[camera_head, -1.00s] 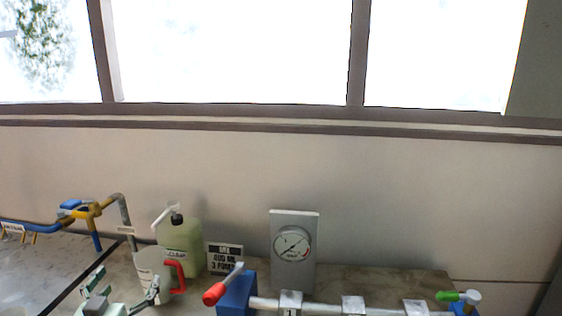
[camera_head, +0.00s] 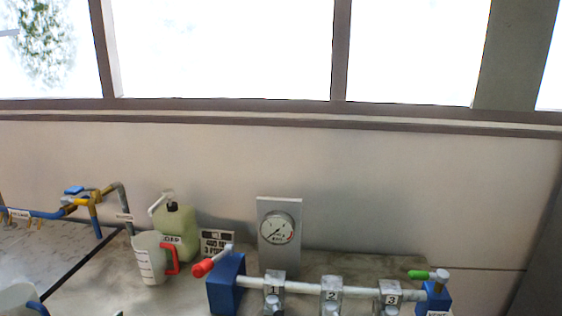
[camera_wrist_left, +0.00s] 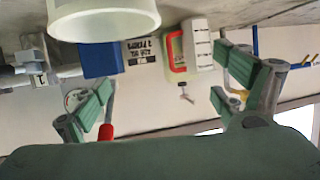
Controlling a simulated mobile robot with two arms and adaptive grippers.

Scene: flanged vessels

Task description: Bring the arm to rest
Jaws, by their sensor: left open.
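My left gripper (camera_wrist_left: 165,98) shows in the wrist view with its two green fingers spread wide apart. Nothing is held between them. The fingers are raised in front of the bench things, which appear upside down in this view. In the head view the left gripper is out of the frame, or nearly so, at the bottom edge. My right gripper is not in view.
A measuring jug (camera_head: 152,258) with a red handle stands by a green jug (camera_head: 176,230). A gauge (camera_head: 278,230) stands behind a numbered pipe manifold (camera_head: 302,288) with red and green levers. A white round vessel (camera_wrist_left: 104,18) is close in the wrist view.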

